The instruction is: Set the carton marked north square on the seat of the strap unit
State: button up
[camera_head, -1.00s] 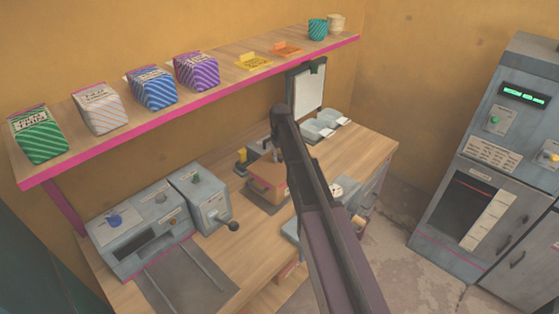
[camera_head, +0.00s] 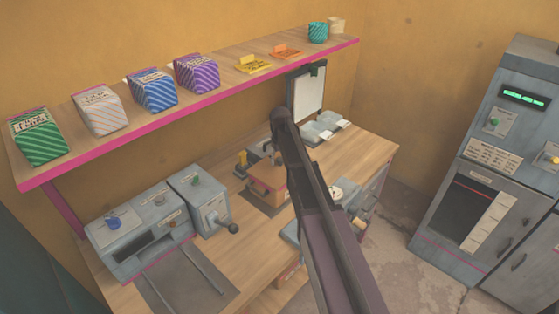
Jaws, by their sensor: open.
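A brown box-like carton (camera_head: 268,184) with a reddish band sits on a dark mat or seat on the bench, left of my arm. Its mark is too small to read. My gripper (camera_head: 275,152) is mostly hidden behind my own arm; the little that shows is just above the carton's far side. Its jaws are open. I cannot tell whether they touch the carton.
A grey machine with a lever (camera_head: 208,203) stands at the bench's left. The pink-edged shelf (camera_head: 222,92) above holds several striped bags, yellow and orange pieces and two cups. Grey trays (camera_head: 322,127) lie at the back right. A tall grey cabinet (camera_head: 494,170) stands at the right.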

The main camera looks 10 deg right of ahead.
jog(key=shift+r, duration=0.15)
notch_tip(320, 180, up, 12)
jog(key=p, duration=1.2)
dwell(0.7)
jog(key=s+m, duration=0.2)
jog(key=s, duration=2.7)
jog(key=shift+a+m, duration=0.2)
jog(key=shift+m, duration=0.1)
notch_tip(320, 180, down, 8)
jog(key=b, duration=0.7)
jog(key=shift+r, duration=0.2)
